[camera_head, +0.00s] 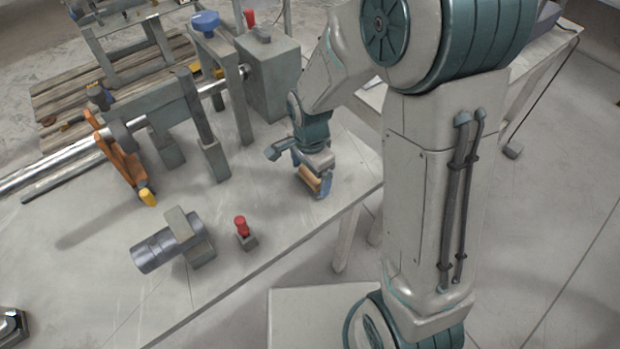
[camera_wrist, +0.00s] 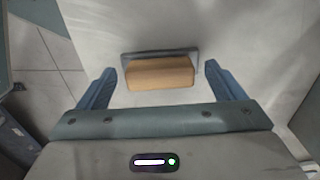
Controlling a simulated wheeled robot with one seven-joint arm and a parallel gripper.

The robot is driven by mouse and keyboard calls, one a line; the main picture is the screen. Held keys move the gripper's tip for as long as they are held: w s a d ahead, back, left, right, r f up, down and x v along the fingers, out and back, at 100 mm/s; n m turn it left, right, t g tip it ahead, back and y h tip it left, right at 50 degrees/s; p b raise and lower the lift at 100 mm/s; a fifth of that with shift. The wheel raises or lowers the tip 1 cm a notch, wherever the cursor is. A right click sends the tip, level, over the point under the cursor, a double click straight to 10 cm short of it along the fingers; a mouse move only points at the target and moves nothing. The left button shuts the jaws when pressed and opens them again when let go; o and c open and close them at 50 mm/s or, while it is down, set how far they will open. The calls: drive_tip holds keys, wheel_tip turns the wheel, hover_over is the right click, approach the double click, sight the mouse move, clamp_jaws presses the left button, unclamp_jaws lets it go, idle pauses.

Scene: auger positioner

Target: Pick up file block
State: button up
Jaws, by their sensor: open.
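The file block (camera_wrist: 160,75) is an orange-tan block with a dark grey plate along its far side in the wrist view. It lies on the table between my gripper's two blue fingers. My gripper (camera_wrist: 160,82) is open, with a gap on each side of the block. In the head view my gripper (camera_head: 312,180) points down at the table near its right edge. The file block (camera_head: 311,179) shows there as a tan patch, partly hidden by the fingers.
On the table (camera_head: 270,205), a red-topped button (camera_head: 241,227) and a dark cylinder (camera_head: 155,252) with a grey bracket stand to the left. An orange clamp (camera_head: 122,160) and a long metal shaft (camera_head: 50,172) lie further left. A grey box (camera_head: 268,80) stands behind my gripper.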

sight(310, 173)
drive_tip(key=shift+f, duration=0.4)
drive_tip(key=c, duration=1.3)
drive_tip(key=shift+r, duration=0.15)
drive_tip(key=shift+r, duration=0.55)
wheel_tip(310, 173, up, 3)
drive_tip(key=shift+w+f, duration=0.1)
drive_tip(key=shift+f, duration=0.05)
drive_tip(key=d+r, duration=0.2)
drive_tip(key=d, duration=0.1)
drive_tip(key=s+d+r, duration=0.1)
drive_tip(key=d+r, duration=0.1)
drive_tip(key=d, duration=0.2)
drive_tip(key=s+d+r, duration=0.1)
drive_tip(key=d+r, duration=0.2)
drive_tip(key=d, duration=0.1)
drive_tip(key=shift+s+d, duration=0.25)
